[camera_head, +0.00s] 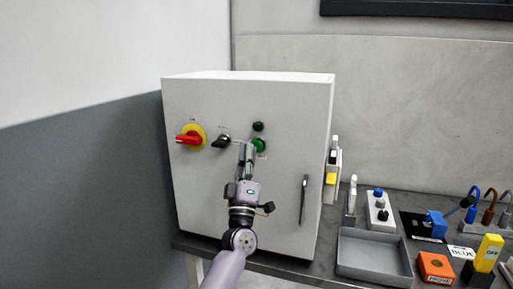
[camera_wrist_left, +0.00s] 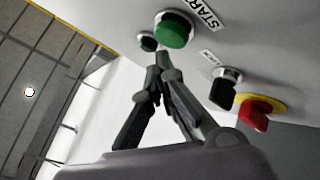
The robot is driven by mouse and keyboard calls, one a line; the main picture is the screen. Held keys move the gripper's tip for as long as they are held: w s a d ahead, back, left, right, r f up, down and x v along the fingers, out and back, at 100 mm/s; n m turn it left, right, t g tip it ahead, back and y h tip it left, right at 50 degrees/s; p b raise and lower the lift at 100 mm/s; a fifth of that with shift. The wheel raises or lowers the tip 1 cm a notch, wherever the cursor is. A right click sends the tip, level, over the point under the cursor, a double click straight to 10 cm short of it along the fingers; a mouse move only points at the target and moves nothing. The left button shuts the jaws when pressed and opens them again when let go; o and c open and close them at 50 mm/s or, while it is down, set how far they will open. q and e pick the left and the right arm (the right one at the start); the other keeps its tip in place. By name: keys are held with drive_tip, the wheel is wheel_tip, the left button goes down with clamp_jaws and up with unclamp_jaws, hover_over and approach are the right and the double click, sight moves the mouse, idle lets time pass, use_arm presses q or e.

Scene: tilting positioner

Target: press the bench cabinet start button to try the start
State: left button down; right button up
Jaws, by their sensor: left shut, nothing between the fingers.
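The bench cabinet (camera_head: 285,105) is a white box with controls on its front. The green start button (camera_head: 259,145) is on its upper front. It shows large in the left wrist view (camera_wrist_left: 175,28), beside a START label. My left gripper (camera_head: 247,148) is in front of the cabinet, shut and empty. Its fingertips (camera_wrist_left: 163,62) meet close to the green button and partly overlap its left edge in the head view. I cannot tell whether they touch the button or the panel. My right gripper is not in view.
A dark green lamp (camera_head: 258,127) is just above the button. A black selector (camera_head: 221,141) and a red switch on yellow (camera_head: 190,138) are to the left. A door handle (camera_head: 304,199) is lower right. A grey tray (camera_head: 373,254) and several small items crowd the bench at right.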

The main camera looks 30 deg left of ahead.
use_arm(q)
drive_tip(key=shift+w, duration=0.15)
drive_tip(key=shift+w+a, duration=0.1)
drive_tip(key=shift+w, duration=0.2)
drive_tip(key=shift+w+a+b, duration=0.1)
drive_tip(key=shift+w+b, duration=0.3)
drive_tip(key=shift+b, duration=0.1)
idle(0.7)
drive_tip(key=shift+s, duration=0.15)
drive_tip(key=shift+s+d+p, duration=0.2)
drive_tip(key=shift+s+p, duration=0.35)
drive_tip(key=shift+s, duration=0.15)
drive_tip(key=s+p, duration=0.1)
drive_tip(key=s, duration=0.1)
drive_tip(key=s+d+p, duration=0.1)
drive_tip(key=s, duration=0.2)
drive_tip(key=shift+d, duration=0.1)
idle(0.3)
